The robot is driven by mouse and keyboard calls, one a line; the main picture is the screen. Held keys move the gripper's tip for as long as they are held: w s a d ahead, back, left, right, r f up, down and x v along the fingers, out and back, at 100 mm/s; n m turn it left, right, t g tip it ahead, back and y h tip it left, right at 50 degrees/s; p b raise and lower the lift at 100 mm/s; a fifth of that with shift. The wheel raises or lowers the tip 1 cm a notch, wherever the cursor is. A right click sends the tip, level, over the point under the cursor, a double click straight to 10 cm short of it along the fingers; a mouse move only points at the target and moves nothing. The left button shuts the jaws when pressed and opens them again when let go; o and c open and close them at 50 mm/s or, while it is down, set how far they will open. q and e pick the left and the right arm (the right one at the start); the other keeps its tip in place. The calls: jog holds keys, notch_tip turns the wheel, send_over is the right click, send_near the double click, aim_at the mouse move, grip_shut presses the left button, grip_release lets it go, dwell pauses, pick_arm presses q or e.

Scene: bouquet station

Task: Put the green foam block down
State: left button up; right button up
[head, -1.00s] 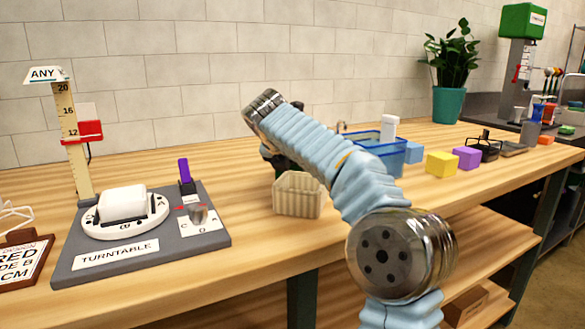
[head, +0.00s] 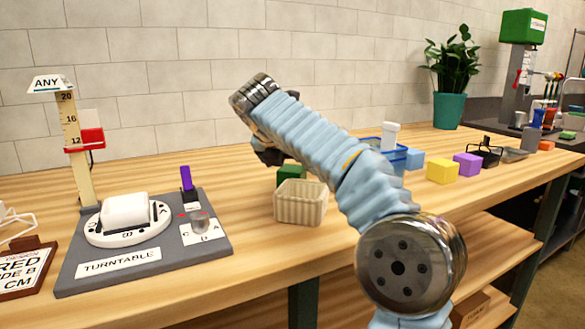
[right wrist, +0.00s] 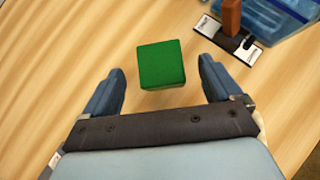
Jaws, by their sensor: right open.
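The green foam block (head: 291,174) stands on the wooden table just behind the beige ribbed basket; its lower part is hidden in the head view. In the right wrist view the block (right wrist: 161,64) sits on bare wood, apart from both fingers. My right gripper (head: 268,155) is open and empty, above and to the left of the block, mostly hidden behind my arm. Its two blue fingers (right wrist: 161,82) show on either side of the block in the right wrist view. My left gripper is not in view.
The beige basket (head: 300,202) is right in front of the block. A turntable board (head: 144,240) stands to the left. A blue bin (head: 398,158), a yellow block (head: 442,171) and a purple block (head: 467,163) are to the right. A brown upright piece (right wrist: 231,18) stands near the blue bin.

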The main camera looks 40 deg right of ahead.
jog(key=v, duration=0.6)
jog(key=shift+p, duration=0.45)
